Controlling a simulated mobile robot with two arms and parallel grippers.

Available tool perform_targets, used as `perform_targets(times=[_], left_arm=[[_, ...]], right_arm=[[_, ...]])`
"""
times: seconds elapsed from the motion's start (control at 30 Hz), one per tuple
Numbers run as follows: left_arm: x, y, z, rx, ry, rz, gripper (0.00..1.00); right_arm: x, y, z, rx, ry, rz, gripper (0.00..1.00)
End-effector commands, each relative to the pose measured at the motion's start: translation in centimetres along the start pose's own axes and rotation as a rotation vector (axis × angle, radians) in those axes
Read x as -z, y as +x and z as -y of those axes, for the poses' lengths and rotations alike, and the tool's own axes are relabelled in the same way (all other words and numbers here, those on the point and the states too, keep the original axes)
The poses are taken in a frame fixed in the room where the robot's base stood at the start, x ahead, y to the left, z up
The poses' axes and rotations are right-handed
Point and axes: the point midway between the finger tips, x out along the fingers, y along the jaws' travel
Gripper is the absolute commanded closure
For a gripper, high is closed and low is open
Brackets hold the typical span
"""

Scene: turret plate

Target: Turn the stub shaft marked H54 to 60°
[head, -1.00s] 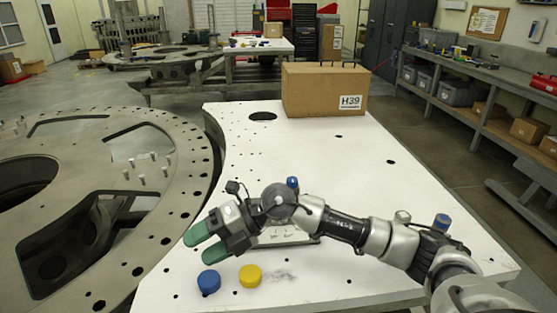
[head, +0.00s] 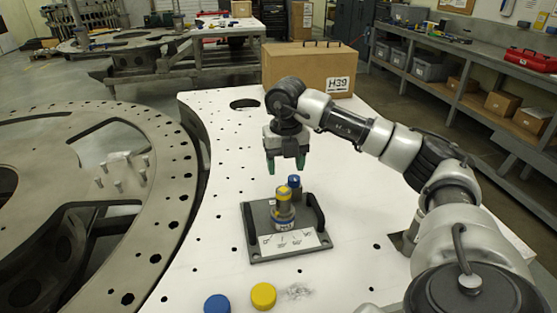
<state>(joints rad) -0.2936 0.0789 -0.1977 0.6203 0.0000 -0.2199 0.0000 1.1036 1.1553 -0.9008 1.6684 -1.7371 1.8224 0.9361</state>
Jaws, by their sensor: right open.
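A stub shaft (head: 284,213), grey with a yellow top and a small label, stands upright on a dark base plate (head: 258,252) with two raised side walls. The label is too small to read surely. A white scale plate (head: 296,241) with marks lies in front of it; the angles cannot be read. A blue-topped post (head: 294,182) shows just behind the shaft. My right gripper (head: 285,166) points down with its green fingertips apart, empty, above and slightly behind the yellow top in the picture. My left gripper is out of view.
A cardboard box (head: 303,67) marked H39 stands at the white table's (head: 215,215) far end. A blue cap (head: 217,304) and a yellow cap (head: 263,295) lie near the front. A large ring plate (head: 155,220) with upright pins is at the left.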

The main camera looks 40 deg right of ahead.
Motion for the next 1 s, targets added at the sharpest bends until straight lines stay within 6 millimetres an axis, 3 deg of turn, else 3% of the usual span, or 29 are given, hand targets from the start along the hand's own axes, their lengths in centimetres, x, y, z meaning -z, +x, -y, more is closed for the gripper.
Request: perform_targets(times=[0.1, 0.17, 0.27, 0.5, 0.8, 1.0], left_arm=[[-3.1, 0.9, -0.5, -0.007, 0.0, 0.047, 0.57], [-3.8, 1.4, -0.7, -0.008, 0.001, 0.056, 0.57], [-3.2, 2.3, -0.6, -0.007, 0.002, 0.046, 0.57], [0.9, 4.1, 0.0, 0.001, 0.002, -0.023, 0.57], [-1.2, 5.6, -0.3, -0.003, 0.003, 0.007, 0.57], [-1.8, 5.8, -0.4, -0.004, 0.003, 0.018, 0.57]], right_arm=[[0.0, 1.4, 0.0, 0.0, -0.001, -0.001, 0.4], [0.0, 2.0, -0.1, 0.0, -0.002, -0.001, 0.4], [0.1, 3.0, -0.1, -0.001, -0.002, -0.002, 0.4], [0.1, 5.4, -0.1, -0.001, -0.002, -0.002, 0.4], [0.0, 7.9, -0.1, -0.001, -0.003, -0.002, 0.4], [0.0, 8.2, -0.1, -0.002, -0.003, -0.001, 0.4]])
